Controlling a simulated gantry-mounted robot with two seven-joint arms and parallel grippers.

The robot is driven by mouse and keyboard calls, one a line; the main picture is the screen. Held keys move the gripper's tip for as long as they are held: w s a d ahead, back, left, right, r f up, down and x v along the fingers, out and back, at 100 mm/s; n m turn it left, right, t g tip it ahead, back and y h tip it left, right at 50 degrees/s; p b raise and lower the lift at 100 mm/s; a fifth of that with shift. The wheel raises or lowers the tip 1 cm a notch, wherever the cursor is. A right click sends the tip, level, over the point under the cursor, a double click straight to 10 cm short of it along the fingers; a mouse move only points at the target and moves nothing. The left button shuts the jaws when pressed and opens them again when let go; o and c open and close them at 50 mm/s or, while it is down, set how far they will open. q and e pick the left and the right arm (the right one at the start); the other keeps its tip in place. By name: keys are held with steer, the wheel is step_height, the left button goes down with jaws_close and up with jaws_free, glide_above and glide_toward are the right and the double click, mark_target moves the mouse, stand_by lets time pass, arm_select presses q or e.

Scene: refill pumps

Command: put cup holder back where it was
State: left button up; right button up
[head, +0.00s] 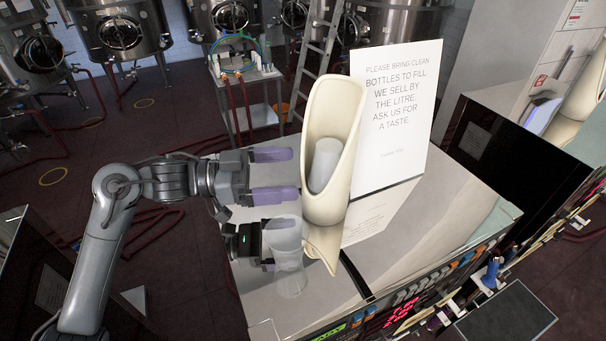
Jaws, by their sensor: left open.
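The cup holder (338,115) is a tall cream scoop-shaped holder with a slanted open front. It stands upright on the shiny steel counter, and a pale grey cup-like shape (324,164) shows inside it. My left gripper (272,175) is just left of the cup holder, fingers pointing right at it. Its two purple-grey fingers are apart with nothing between them, and a small gap seems to separate them from the holder. My right gripper is not in view.
A clear cup (289,268) stands on the counter (410,245) below my left gripper. A white sign (398,105) stands right behind the holder. Buttons and a red display (402,312) line the counter's front. The counter right of the holder is clear.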

arm_select(q)
steer(key=s+a+b, duration=0.1)
steer(key=a, duration=0.5)
steer(key=shift+r, duration=0.15)
